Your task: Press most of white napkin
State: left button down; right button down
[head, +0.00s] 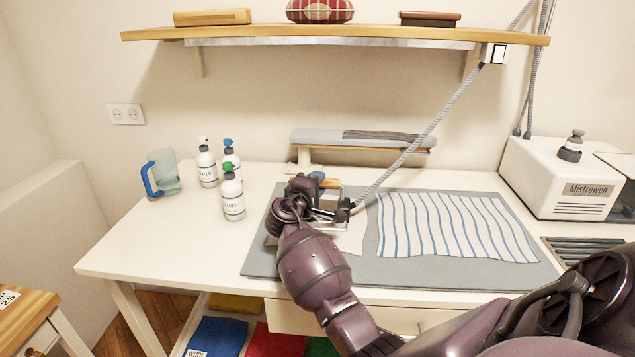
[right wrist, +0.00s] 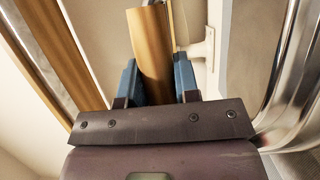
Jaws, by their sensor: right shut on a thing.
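My right gripper (head: 318,181) is shut on the iron's wooden handle. In the right wrist view the handle (right wrist: 152,45) sits between the blue fingers of the gripper (right wrist: 156,65). The iron (head: 336,208) is over the grey pressing mat (head: 400,272), with its cord running up to the right. A plain white napkin (head: 353,237) lies on the mat, showing beside and below the iron; my arm and the iron hide much of it. I cannot tell whether the iron touches it. My left gripper is not in view.
A white cloth with blue stripes (head: 450,226) lies on the mat's right part. Bottles (head: 232,195) and a blue-handled jug (head: 163,174) stand at left. A sleeve board (head: 355,140) is behind, a white steam machine (head: 560,180) at right, a shelf (head: 340,33) above. The table's front left is clear.

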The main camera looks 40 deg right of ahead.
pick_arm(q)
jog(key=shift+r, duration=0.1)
pick_arm(e)
jog(key=shift+a+r, duration=0.1)
jog(key=shift+r, duration=0.1)
